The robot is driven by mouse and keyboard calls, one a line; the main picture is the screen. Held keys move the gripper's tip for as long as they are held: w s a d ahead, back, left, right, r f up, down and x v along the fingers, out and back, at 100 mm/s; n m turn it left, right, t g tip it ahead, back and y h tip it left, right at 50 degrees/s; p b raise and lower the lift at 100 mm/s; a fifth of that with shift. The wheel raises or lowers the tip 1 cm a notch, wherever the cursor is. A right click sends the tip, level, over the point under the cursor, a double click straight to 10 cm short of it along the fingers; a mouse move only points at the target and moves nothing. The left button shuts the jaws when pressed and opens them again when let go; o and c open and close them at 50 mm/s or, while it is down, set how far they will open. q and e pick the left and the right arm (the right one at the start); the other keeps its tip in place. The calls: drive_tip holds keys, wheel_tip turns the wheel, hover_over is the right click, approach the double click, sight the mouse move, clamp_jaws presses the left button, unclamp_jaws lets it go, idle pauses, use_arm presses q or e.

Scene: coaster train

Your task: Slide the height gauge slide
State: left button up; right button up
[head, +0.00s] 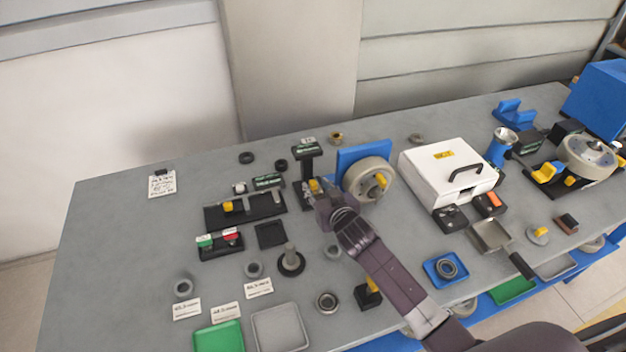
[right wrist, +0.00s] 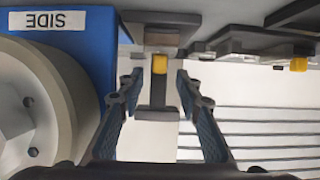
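The height gauge (head: 306,152) is a dark upright stand with a green-and-white label on top, behind my right gripper in the head view. Its yellow slide part (head: 314,185) shows just beside the fingertips. In the right wrist view, which looks upside down, the yellow part (right wrist: 159,65) sits on the gauge's post (right wrist: 157,92). My right gripper (head: 318,190) is open. In the right wrist view its fingers (right wrist: 159,80) lie on either side of the yellow part, with gaps visible. Whether they touch it I cannot tell. My left gripper is not in view.
A blue block with a pale wheel (head: 365,184) stands close to the right of the gripper. A white case (head: 446,170) is farther right. A black fixture with a yellow piece (head: 245,207) lies to the left. The table's far left is mostly clear.

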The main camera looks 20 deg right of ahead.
sight(314, 183)
drive_tip(key=x, duration=0.3)
drive_tip(key=shift+w+d+f, duration=0.1)
drive_tip(key=shift+w+f, duration=0.05)
drive_tip(key=shift+w, duration=0.05)
drive_tip(key=shift+w+f, duration=0.1)
drive_tip(key=shift+w, duration=0.3)
drive_tip(key=shift+c, duration=0.3)
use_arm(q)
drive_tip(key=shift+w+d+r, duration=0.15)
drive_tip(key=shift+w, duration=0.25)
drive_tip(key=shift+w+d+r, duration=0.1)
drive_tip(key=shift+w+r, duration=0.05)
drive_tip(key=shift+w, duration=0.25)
use_arm(e)
clamp_jaws()
